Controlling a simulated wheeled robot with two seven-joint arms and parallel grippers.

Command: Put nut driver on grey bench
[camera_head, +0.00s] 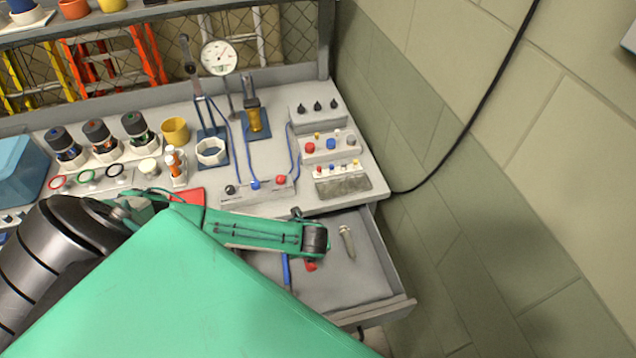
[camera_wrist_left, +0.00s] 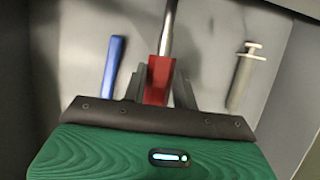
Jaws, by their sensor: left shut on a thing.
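My left gripper (camera_head: 315,240) is over the open drawer at the front of the grey bench (camera_head: 345,202). In the left wrist view my left gripper (camera_wrist_left: 158,88) is shut on a red-handled tool with a shiny metal shaft, which looks like the nut driver (camera_wrist_left: 157,78). Its shaft points away from the gripper. In the head view only a bit of the red handle (camera_head: 311,266) shows below the gripper; the rest is hidden. Whether it still touches the drawer floor I cannot tell. My right gripper is not in view.
The drawer (camera_head: 345,290) also holds a blue-handled tool (camera_wrist_left: 114,72) to the left and a grey syringe-like tool (camera_wrist_left: 244,75) to the right. A dial gauge (camera_head: 219,58), a yellow cup (camera_head: 175,131) and control boxes (camera_head: 330,145) crowd the bench. Its front right strip is clear.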

